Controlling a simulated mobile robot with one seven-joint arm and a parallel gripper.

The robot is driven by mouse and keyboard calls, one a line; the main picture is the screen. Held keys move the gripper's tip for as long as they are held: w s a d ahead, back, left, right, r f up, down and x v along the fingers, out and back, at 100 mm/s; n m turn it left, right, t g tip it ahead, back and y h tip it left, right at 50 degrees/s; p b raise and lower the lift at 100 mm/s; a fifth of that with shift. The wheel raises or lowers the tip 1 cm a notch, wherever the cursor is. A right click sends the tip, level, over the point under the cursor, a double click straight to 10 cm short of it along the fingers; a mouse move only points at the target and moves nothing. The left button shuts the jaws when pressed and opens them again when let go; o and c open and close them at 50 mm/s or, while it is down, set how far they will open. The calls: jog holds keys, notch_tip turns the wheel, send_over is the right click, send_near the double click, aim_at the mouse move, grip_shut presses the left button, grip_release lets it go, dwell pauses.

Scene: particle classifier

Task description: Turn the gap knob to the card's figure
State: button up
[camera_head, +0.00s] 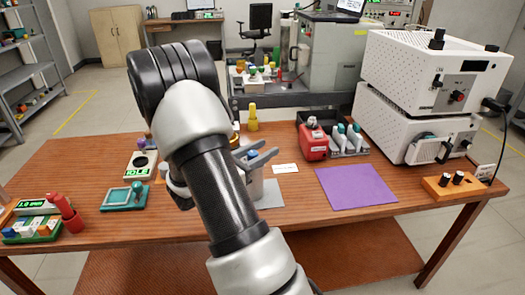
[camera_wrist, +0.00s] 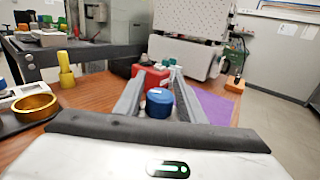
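My gripper (camera_head: 247,160) is mostly hidden behind my arm in the head view, over the middle of the table. In the wrist view my gripper (camera_wrist: 157,92) has its two fingers spread, with a round blue knob-like top (camera_wrist: 159,102) between them. I cannot tell whether they touch it. The blue top belongs to a grey device (camera_head: 256,188), partly hidden by my arm. A small white card (camera_head: 285,168) lies right of it; its writing is too small to read. I cannot tell for sure which knob is the gap knob.
A purple mat (camera_head: 355,187) lies clear to the right. A red box (camera_head: 313,143) and white stacked cabinets (camera_head: 425,75) stand behind it. An orange box (camera_head: 450,186) with black knobs sits at the right edge. A yellow bottle (camera_head: 252,120) and a green-display device (camera_head: 140,165) are nearby.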

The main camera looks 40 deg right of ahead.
jog(key=c, duration=0.8)
jog(key=shift+o, duration=0.2)
jog(key=shift+s+m+g+p, duration=0.25)
jog(key=shift+m+g+p, duration=0.4)
jog(key=shift+g, duration=0.55)
jog(key=shift+s+m+g+p, duration=0.2)
jog(key=shift+m+g+p, duration=0.15)
jog(key=shift+m+g, duration=0.7)
jog(key=o, duration=1)
jog(key=shift+o, duration=0.2)
jog(key=shift+a, duration=0.1)
jog(key=w+a+p, duration=0.1)
jog(key=a, duration=0.7)
jog(key=w+a+p, duration=0.1)
jog(key=w+a, duration=0.1)
jog(key=a, duration=0.7)
jog(key=shift+w, duration=0.3)
